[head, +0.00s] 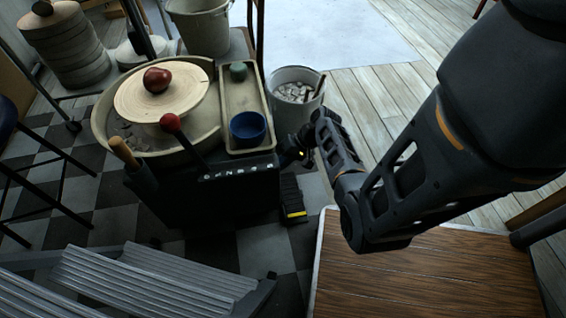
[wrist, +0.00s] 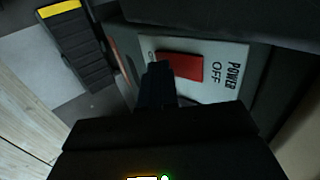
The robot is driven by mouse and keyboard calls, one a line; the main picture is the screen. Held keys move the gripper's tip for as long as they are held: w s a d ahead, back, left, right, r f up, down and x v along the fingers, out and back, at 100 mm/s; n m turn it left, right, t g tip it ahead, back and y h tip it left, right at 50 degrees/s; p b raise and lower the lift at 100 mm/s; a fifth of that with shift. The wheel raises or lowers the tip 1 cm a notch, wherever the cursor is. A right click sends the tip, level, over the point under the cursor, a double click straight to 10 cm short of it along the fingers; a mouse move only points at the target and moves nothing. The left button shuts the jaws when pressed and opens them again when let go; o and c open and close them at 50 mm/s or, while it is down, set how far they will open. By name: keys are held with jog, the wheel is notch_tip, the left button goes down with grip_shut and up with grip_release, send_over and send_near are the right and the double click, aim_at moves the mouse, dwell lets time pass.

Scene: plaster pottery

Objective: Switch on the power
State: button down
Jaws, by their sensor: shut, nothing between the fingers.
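The power switch (wrist: 188,67) is a red rocker on a pale plate (wrist: 222,88) in the wrist view. The plate reads POWER and OFF at its right end; a partly covered mark shows at its left end. My gripper (wrist: 158,72) is shut and empty, its dark fingertips overlapping the left end of the rocker in the picture. I cannot tell whether they touch it. In the head view the switch is hidden, and my gripper (head: 294,150) is at the right side of the pottery wheel's dark base (head: 215,195).
A black foot pedal with a yellow stripe (head: 291,199) lies on the floor below my gripper. A white bucket (head: 297,100) stands just behind. A wooden-topped table (head: 420,280) is at front right, grey ridged steps (head: 140,280) at front left.

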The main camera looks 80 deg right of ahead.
jog(key=shift+w+a+f+t, duration=0.1)
jog(key=shift+w+f+t, duration=0.1)
jog(key=shift+t, duration=0.1)
jog(key=shift+r, duration=0.1)
jog(key=shift+r+p, duration=0.75)
jog(key=shift+p, duration=0.05)
